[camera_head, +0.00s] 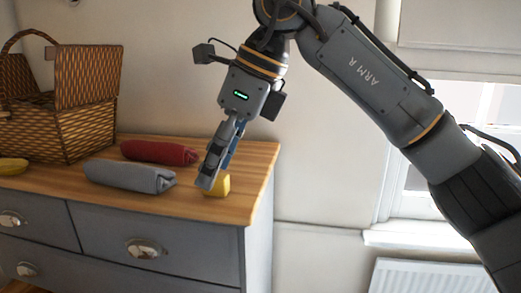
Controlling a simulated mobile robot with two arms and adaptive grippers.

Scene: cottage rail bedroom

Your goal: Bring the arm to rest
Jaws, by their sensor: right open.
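My right gripper (212,180) hangs from the arm that comes in from the right. It points down over the right part of the wooden dresser top (262,158). It is open. A small yellow block (222,186) sits on the dresser top right at the fingertips, partly hidden behind them. I cannot tell whether the fingers touch it. My left gripper is not in view.
A rolled grey cloth (130,176) and a rolled red cloth (158,152) lie left of the gripper. A window and radiator (425,277) are at right.

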